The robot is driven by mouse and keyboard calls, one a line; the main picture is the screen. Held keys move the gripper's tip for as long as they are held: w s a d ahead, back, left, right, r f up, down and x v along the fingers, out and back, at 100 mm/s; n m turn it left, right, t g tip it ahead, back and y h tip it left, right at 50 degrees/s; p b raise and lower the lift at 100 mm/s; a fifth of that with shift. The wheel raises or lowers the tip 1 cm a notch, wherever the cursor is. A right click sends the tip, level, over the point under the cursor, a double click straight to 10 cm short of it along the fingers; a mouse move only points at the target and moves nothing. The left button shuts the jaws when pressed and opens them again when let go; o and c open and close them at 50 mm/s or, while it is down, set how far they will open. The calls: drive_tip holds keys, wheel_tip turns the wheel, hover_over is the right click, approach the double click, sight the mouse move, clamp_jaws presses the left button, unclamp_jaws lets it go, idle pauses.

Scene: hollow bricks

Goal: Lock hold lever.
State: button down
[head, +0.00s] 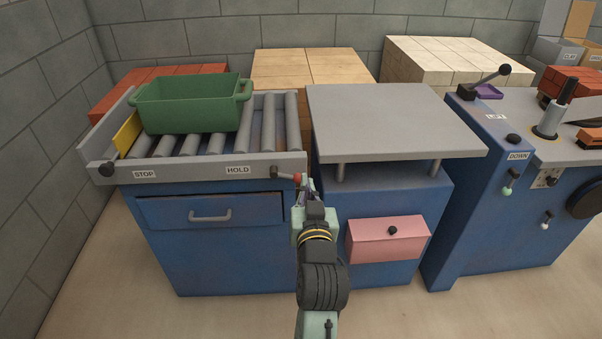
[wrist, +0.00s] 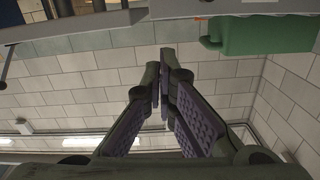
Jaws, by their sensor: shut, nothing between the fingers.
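The hold lever (head: 285,175) is a short dark arm with a red knob, at the right front end of the roller conveyor, right of the HOLD label (head: 237,170). It points right and slightly down in the head view. My gripper (head: 306,188) is right beside the red knob, partly overlapping it in the picture. I cannot tell whether they touch. In the wrist view my gripper (wrist: 164,78) has its fingers together with nothing between them. The lever cannot be made out in the wrist view.
A green crate (head: 190,105) sits on the conveyor rollers (head: 269,125); it also shows in the wrist view (wrist: 265,36). A STOP label (head: 145,174) is at the left. A raised grey plate (head: 385,120) stands to the right, above a pink drawer (head: 388,240). Brick stacks (head: 310,67) stand behind.

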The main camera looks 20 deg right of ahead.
sight(287, 175)
drive_tip(key=w+f, duration=0.1)
drive_tip(key=w, duration=0.2)
drive_tip(key=w+d+f+p, duration=0.1)
drive_tip(key=w, duration=0.2)
drive_tip(key=w+d+f+p, duration=0.1)
drive_tip(key=w, duration=0.3)
drive_tip(key=shift+d+f, duration=0.15)
drive_tip(key=shift+d, duration=0.1)
drive_tip(key=shift+w+f, duration=0.15)
drive_tip(key=shift+f, duration=0.4)
drive_tip(key=shift+d+f+m, duration=0.1)
drive_tip(key=shift+f+m, duration=0.4)
drive_tip(key=shift+m, duration=0.2)
drive_tip(key=shift+f+m, duration=1)
drive_tip(key=shift+m, duration=0.3)
drive_tip(key=a+f+m, duration=0.3)
drive_tip(key=f+m, duration=0.2)
drive_tip(key=m, duration=0.4)
drive_tip(key=shift+w+f+t+y+p, duration=0.3)
drive_tip(key=shift+w+f+y+p, duration=0.05)
drive_tip(key=shift+w+y, duration=0.05)
drive_tip(key=shift+a, duration=0.1)
